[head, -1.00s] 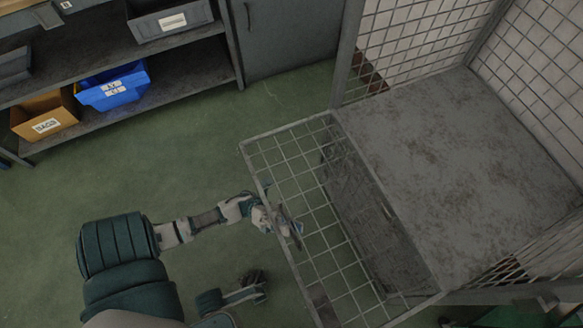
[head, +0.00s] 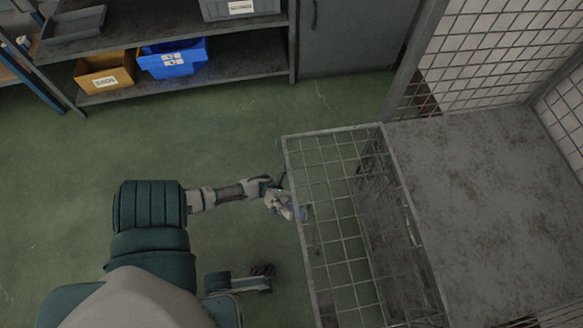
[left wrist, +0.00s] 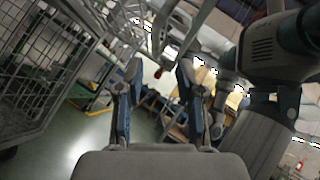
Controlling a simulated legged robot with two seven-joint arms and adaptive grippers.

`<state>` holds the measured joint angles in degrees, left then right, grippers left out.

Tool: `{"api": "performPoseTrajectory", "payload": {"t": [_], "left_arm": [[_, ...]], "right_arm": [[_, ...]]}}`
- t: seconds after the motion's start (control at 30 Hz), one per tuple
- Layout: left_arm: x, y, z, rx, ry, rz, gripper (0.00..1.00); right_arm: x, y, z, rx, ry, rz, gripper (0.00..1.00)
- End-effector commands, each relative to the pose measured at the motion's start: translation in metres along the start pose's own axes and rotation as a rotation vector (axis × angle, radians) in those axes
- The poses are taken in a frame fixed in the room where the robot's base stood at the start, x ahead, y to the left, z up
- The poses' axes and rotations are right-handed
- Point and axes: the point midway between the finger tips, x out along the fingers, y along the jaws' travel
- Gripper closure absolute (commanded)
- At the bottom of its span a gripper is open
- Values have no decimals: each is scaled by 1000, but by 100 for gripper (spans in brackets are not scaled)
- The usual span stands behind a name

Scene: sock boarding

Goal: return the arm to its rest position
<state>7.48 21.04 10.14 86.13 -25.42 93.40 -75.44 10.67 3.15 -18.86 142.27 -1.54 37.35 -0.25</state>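My left arm reaches right from the dark green shoulder at the lower left of the head view. Its gripper (head: 292,207) is beside the left edge of the wire-mesh door or panel (head: 330,195). I cannot tell whether its fingertips touch the mesh. In the left wrist view the two fingers of the left gripper (left wrist: 155,78) stand apart with nothing held between them. My right gripper cannot be made out in either view.
The mesh cage has a grey, stained flat surface (head: 480,200) at the right. A shelf unit (head: 120,92) at the back left holds an orange bin (head: 104,72) and a blue bin (head: 172,60). A grey cabinet (head: 350,35) stands beside it. Green floor (head: 70,170) is clear at left.

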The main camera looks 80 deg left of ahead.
Motion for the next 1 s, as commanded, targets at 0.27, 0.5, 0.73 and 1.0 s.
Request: {"api": "performPoseTrajectory", "payload": {"t": [0.27, 0.5, 0.73, 1.0], "left_arm": [[-26, 0, 0, 1, 1, 0, 63], [-27, 0, 0, 1, 1, 0, 63], [-27, 0, 0, 1, 1, 0, 63], [-27, 0, 0, 0, 1, 0, 63]], "right_arm": [[0, 0, 0, 0, 1, 0, 100], [0, 1, 2, 0, -1, 1, 100], [0, 1, 3, 0, -2, 1, 100], [0, 0, -1, 0, 1, 1, 100]]}}
